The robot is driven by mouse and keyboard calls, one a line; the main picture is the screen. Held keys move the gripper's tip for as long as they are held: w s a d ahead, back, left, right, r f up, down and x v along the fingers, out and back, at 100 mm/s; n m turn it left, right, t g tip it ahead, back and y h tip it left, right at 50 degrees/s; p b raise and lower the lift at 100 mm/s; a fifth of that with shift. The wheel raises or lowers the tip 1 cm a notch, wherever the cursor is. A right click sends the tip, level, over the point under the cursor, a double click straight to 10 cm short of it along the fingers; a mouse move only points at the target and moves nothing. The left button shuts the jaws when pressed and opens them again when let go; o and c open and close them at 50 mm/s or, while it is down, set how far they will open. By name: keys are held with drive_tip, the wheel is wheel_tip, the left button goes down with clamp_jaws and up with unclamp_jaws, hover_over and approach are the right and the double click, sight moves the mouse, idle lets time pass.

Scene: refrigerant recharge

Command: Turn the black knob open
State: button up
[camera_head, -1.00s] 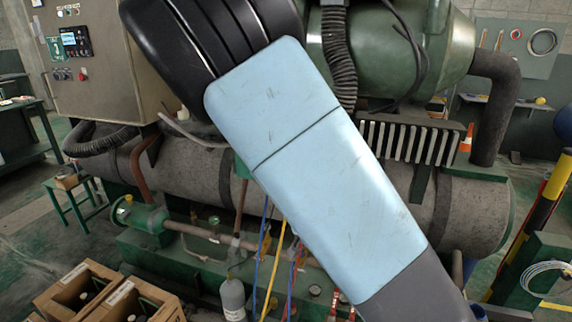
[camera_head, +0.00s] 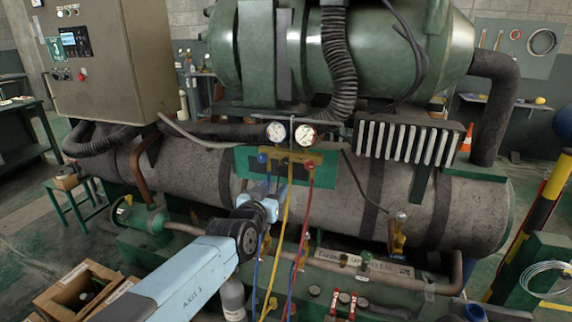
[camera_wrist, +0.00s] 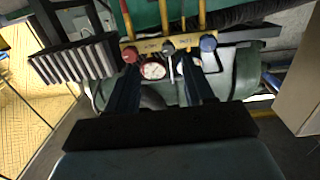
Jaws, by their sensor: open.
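The brass gauge manifold (camera_head: 292,158) hangs in front of the large grey tank, with two round gauges above it. It also shows upside down in the wrist view (camera_wrist: 184,42). A small dark knob (camera_wrist: 168,47) sits at its middle, between a red knob (camera_wrist: 130,55) and a blue knob (camera_wrist: 208,43). My gripper (camera_wrist: 164,76) is open, its two dark fingers pointing towards the manifold on either side of the middle knob. No contact is visible. In the head view my wrist is just below the manifold and the fingers are hard to make out.
Blue, yellow and red hoses (camera_head: 285,215) hang from the manifold beside my wrist. A grey cylinder (camera_head: 231,298) stands below my arm. A finned block (camera_head: 408,141) is to the right. Open cardboard boxes (camera_head: 85,290) lie at lower left.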

sight(285, 164)
drive_tip(key=shift+t, duration=0.4)
drive_tip(key=shift+a+r+x, duration=0.15)
drive_tip(key=shift+r+x, duration=0.05)
drive_tip(key=shift+x, duration=1.95)
drive_tip(key=shift+a+r+x, duration=0.1)
drive_tip(key=shift+r+x, duration=0.1)
drive_tip(key=shift+x, duration=1.95)
drive_tip(key=shift+a+r+x, duration=0.15)
drive_tip(key=shift+r+x, duration=0.05)
drive_tip(key=shift+x, duration=1.95)
drive_tip(key=shift+w, duration=0.1)
clamp_jaws()
drive_tip(key=shift+d, duration=0.2)
drive_tip(key=shift+a, duration=0.1)
